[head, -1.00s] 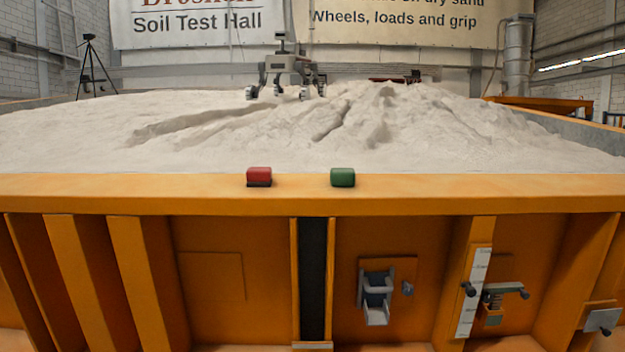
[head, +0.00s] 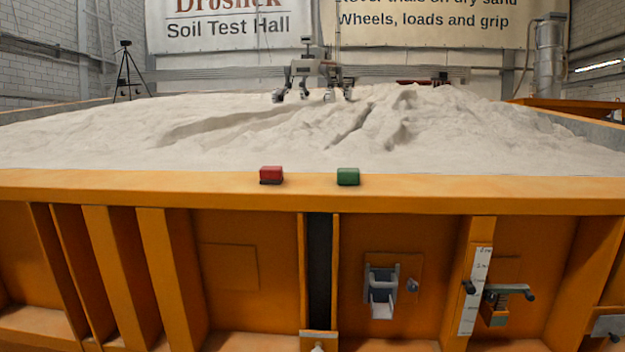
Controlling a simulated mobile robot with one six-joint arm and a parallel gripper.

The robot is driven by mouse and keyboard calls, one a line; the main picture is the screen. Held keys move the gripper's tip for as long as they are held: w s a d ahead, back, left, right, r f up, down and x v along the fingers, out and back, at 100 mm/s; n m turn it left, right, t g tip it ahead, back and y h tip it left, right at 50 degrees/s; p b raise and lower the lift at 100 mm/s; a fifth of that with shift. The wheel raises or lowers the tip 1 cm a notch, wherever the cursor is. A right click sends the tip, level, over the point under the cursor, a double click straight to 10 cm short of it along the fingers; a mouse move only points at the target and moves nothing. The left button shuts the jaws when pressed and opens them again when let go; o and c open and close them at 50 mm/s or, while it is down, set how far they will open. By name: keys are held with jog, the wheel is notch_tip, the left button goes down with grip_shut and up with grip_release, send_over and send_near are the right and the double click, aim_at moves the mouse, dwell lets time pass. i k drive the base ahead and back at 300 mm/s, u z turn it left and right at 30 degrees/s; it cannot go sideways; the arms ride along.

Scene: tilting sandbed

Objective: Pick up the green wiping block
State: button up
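The green wiping block (head: 348,177) sits on the flat top of the orange front rim (head: 440,190) of the sandbed, a little right of the picture's middle. It is a small block with rounded edges. A similar red block (head: 271,174) with a dark underside sits on the same rim to its left, with a clear gap between them. My gripper is not in the head view, so its place and state do not show.
Pale sand (head: 230,130) fills the bed behind the rim, with ruts and mounds. A wheeled rover (head: 315,75) stands on the sand at the back. A grey bracket (head: 381,290) and a spring-loaded lever (head: 507,295) stick out from the front wall. The rim beside the blocks is clear.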

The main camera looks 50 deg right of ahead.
aim_at(346, 176)
jog(key=z, duration=0.7)
jog(key=k, duration=0.2)
jog(key=u, duration=3)
jog(key=k, duration=0.6)
jog(key=z, duration=0.35)
